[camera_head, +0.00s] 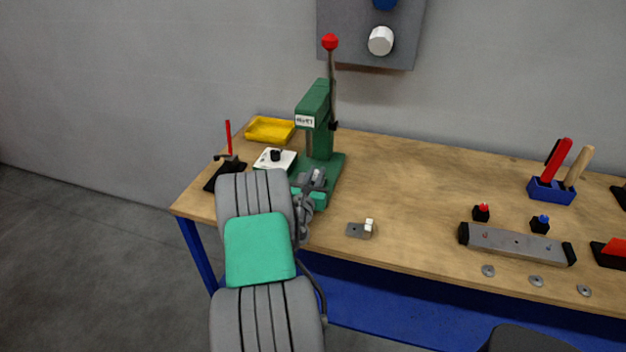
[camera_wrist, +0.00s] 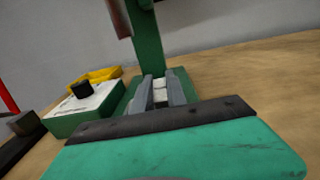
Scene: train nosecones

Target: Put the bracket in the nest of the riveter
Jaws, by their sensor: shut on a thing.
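The riveter (camera_head: 319,125) is a green press with a tall lever and a red knob, standing at the back left of the bench. It also shows in the wrist view (camera_wrist: 147,42). My gripper (camera_head: 317,180) is at the front of the riveter's base, below its head. In the wrist view my gripper (camera_wrist: 160,92) is shut on a small pale grey piece, the bracket (camera_wrist: 160,95), between its two grey fingers. Most of the bracket is hidden by the fingers. I cannot make out the nest or whether the bracket touches it.
A white-topped box with a black knob (camera_head: 267,163) stands close left of the riveter, with a yellow tray (camera_head: 270,130) behind. A grey plate with a white block (camera_head: 359,230) lies to the right at the front edge. A long grey bar (camera_head: 515,243) lies farther right. The bench middle is clear.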

